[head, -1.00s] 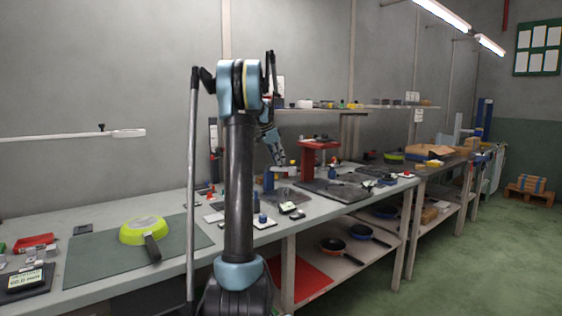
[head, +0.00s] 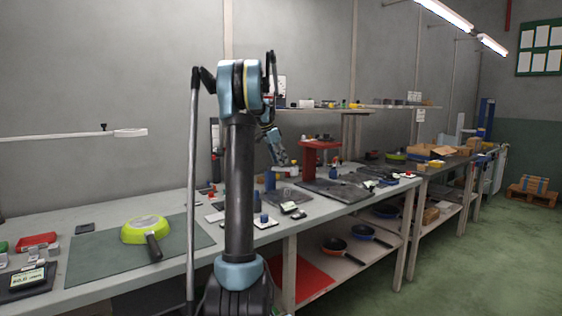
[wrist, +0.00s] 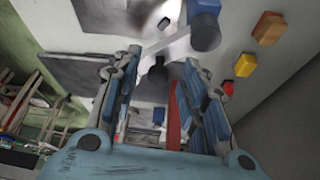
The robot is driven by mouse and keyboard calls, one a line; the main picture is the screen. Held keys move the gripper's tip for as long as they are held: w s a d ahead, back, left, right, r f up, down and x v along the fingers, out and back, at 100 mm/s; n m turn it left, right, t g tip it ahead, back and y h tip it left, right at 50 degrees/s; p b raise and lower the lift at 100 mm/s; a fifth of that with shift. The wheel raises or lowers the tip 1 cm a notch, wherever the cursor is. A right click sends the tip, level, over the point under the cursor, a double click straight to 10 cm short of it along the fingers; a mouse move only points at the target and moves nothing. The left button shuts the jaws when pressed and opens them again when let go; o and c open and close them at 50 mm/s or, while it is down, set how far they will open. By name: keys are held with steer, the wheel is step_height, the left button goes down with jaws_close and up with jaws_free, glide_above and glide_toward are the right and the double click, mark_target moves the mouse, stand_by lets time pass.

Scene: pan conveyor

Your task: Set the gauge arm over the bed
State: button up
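A blue post (head: 269,181) stands on the bench in the head view, beside a dark flat plate (head: 287,196). In the wrist view a blue post top (wrist: 204,25) carries a pale grey bar (wrist: 168,46), which looks like the gauge arm. A dark rounded part (wrist: 158,72) shows at the bar's lower end. My gripper (wrist: 163,58) has its two blue fingers spread, with the bar's end and the dark part showing between them. I cannot tell whether a finger touches the bar. Another dark plate (wrist: 80,72) lies left of the fingers; I cannot tell which plate is the bed.
A red stand (head: 310,163) rises just right of my gripper. Orange (wrist: 269,28) and yellow (wrist: 245,65) blocks lie right of the post in the wrist view. A green pan (head: 145,229) rests on a mat (head: 95,255) at the left.

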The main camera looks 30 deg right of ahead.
steer(key=shift+r, duration=0.1)
steer(key=v, duration=0.7)
steer(key=shift+w+a+r, duration=0.1)
steer(key=shift+a, duration=0.05)
